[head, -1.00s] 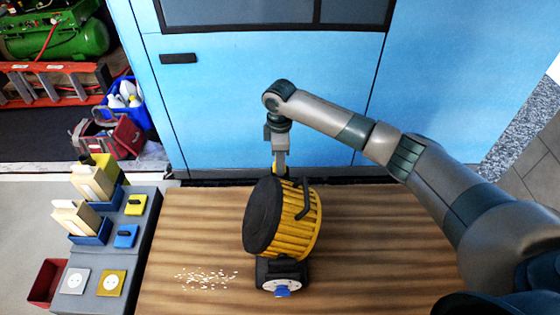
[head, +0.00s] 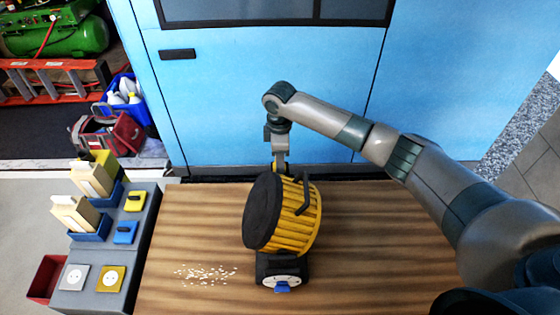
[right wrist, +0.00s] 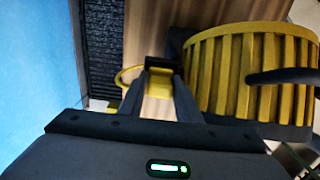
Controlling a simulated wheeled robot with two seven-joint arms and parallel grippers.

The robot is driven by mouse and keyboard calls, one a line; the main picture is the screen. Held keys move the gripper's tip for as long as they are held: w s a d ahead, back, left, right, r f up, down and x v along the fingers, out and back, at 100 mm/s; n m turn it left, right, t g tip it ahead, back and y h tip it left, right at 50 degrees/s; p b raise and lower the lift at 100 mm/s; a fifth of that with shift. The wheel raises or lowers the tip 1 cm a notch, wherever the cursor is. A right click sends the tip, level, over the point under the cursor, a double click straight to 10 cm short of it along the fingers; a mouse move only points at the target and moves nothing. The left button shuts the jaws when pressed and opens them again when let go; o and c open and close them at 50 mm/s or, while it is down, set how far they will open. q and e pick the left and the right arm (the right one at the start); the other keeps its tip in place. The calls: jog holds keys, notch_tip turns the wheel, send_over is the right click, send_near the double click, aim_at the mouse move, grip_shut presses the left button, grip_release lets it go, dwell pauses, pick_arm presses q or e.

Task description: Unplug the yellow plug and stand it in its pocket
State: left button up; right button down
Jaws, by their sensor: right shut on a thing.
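My right gripper (head: 280,168) reaches down behind the cable reel, beside its far side. In the right wrist view its fingers (right wrist: 160,90) are shut on a yellow block, which I take to be the yellow plug (right wrist: 160,84), with a dark part at its far end. Whether the plug is still seated in a socket cannot be told. The reel (head: 301,222) has yellow slats, a black face and a black base. A yellow square with a dark middle (head: 135,202), possibly the pocket, is on the grey bench at the left. My left gripper is not in view.
A blue plug (head: 282,287) sits at the front of the reel's base. The grey bench (head: 120,262) carries blue bins with cartons, a blue square and two sockets. White bits (head: 205,273) lie on the wooden table. A blue wall (head: 260,100) stands close behind.

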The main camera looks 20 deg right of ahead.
jog(key=c, duration=1.2)
grip_release()
jog(key=shift+s+f, duration=0.15)
jog(key=shift+f, duration=0.1)
jog(key=shift+f, duration=0.1)
jog(key=shift+r, duration=0.5)
notch_tip(320, 180, up, 17)
jog(key=b, duration=0.4)
jog(key=shift+f, duration=0.15)
notch_tip(320, 180, up, 5)
jog(key=p, duration=0.5)
jog(key=shift+p, duration=0.4)
